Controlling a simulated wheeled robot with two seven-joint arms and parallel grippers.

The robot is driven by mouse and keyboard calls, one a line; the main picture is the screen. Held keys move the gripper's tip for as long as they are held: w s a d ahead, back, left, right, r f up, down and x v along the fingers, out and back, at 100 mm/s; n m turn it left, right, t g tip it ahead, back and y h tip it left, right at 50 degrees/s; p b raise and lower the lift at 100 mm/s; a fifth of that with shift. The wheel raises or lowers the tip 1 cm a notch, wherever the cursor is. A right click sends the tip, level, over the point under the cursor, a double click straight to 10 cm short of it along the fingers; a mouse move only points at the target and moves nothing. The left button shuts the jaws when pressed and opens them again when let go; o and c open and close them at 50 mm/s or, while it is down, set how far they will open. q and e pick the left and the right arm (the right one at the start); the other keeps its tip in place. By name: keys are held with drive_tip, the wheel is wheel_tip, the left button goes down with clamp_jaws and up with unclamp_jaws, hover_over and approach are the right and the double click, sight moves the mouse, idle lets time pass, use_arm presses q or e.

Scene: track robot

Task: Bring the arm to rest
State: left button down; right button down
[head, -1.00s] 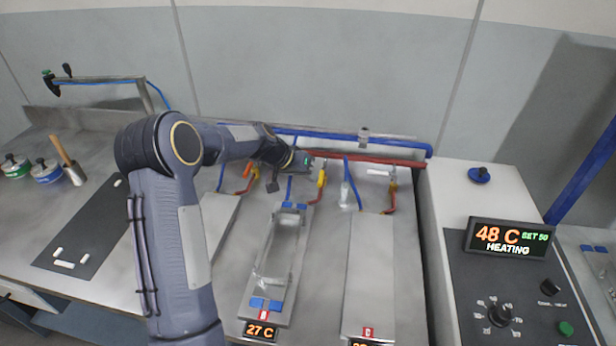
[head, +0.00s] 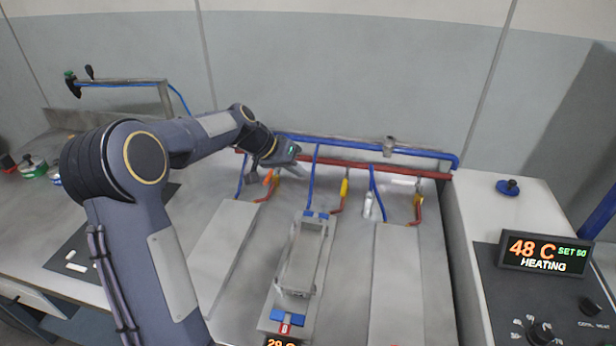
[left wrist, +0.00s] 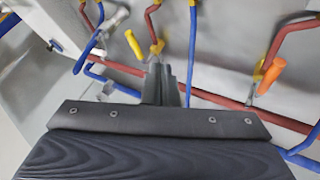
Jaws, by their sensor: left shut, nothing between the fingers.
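My left arm (head: 150,220) comes in from the left of the head view and reaches over the back of the bench. Its gripper (head: 298,172) is shut and empty, in front of the blue and red pipes at the back wall. In the left wrist view the shut fingers (left wrist: 160,85) stand in front of the pipes, with nothing between them. I cannot tell from these views how far the fingertips are from the pipes. My right gripper is not in view.
Below are flat plates (head: 395,285) and a clear tray (head: 302,255). A heater unit (head: 545,253) reads 48 C, HEATING, at right.

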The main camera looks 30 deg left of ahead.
use_arm(q)
drive_tip(key=s+d+r, duration=0.3)
drive_tip(key=s+d, duration=0.1)
drive_tip(key=s, duration=0.5)
drive_tip(key=s+d+r, duration=0.3)
drive_tip(key=s, duration=0.7)
drive_tip(key=s+d+f, duration=0.2)
drive_tip(key=s+f, duration=0.1)
drive_tip(key=s, duration=0.4)
drive_tip(key=s+d+f+n+y, duration=0.1)
drive_tip(key=s+d+f, duration=0.2)
drive_tip(key=s, duration=0.4)
drive_tip(key=shift+s+f+y, duration=0.15)
drive_tip(key=shift+s+y, duration=0.1)
drive_tip(key=shift+y, duration=0.05)
